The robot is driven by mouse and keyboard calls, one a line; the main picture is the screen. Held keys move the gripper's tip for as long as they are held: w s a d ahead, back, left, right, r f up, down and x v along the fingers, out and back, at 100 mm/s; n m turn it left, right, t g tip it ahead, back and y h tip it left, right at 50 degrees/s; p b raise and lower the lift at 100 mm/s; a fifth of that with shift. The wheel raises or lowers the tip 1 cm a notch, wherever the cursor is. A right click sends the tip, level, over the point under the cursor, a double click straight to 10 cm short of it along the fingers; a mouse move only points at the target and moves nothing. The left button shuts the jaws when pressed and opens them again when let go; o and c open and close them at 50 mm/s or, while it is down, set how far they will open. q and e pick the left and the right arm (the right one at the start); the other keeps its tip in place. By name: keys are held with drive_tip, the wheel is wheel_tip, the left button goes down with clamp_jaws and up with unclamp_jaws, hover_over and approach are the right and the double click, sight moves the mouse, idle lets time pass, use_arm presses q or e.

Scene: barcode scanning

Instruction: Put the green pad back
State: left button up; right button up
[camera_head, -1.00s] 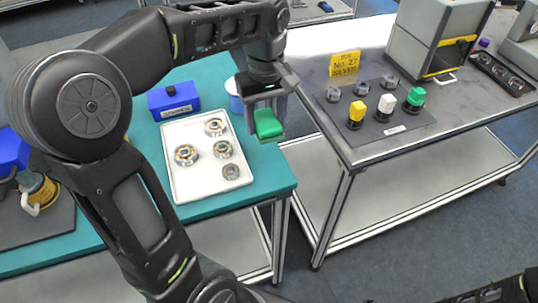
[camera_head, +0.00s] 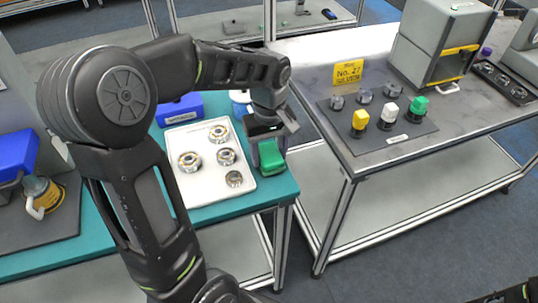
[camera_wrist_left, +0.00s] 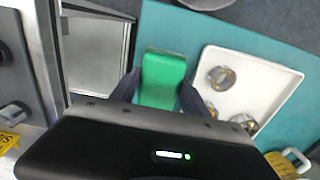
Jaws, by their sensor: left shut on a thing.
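My left gripper (camera_head: 268,152) is shut on the green pad (camera_head: 271,163), a small green block. The exact height above the table is hard to tell. In the left wrist view the green pad (camera_wrist_left: 162,82) sits between the two dark fingers, with the white tray (camera_wrist_left: 246,90) beside it on the right. My right gripper does not show.
Several metal ring parts (camera_head: 220,134) lie in the tray. A blue box (camera_head: 181,111) stands behind it. Across a gap, the grey table has a dark mat (camera_head: 370,143) with yellow, white and green-topped pieces, a yellow sign (camera_head: 348,72) and a grey machine (camera_head: 424,45).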

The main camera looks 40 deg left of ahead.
sight(269, 153)
use_arm(q)
drive_tip(key=shift+f, duration=0.6)
drive_tip(key=shift+f, duration=0.1)
drive_tip(key=o, duration=1)
wheel_tip(269, 153, up, 12)
drive_tip(key=shift+r, duration=0.15)
